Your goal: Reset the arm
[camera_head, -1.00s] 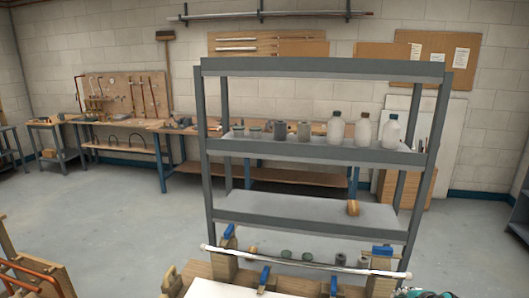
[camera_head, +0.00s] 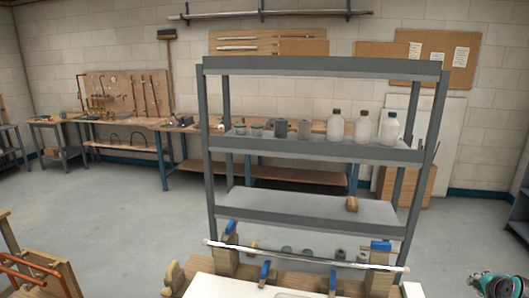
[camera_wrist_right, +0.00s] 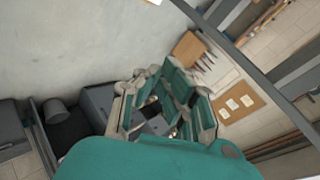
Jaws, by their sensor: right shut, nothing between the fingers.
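My right gripper (camera_head: 497,286) shows at the lower right corner of the head view, teal and grey and cut by the bottom edge. It is to the right of the workbench (camera_head: 186,290) and apart from the shelf. In the right wrist view the gripper (camera_wrist_right: 172,103) has its teal and grey fingers drawn together, with nothing seen held between them. My left gripper is not in view.
A grey shelf rack (camera_head: 320,210) stands ahead with bottles (camera_head: 362,127) and several small cups. A long pipe (camera_head: 300,257) lies across wooden supports with blue clamps (camera_head: 381,246) at the front. A copper-pipe frame (camera_head: 40,270) stands lower left. Floor right of the rack is clear.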

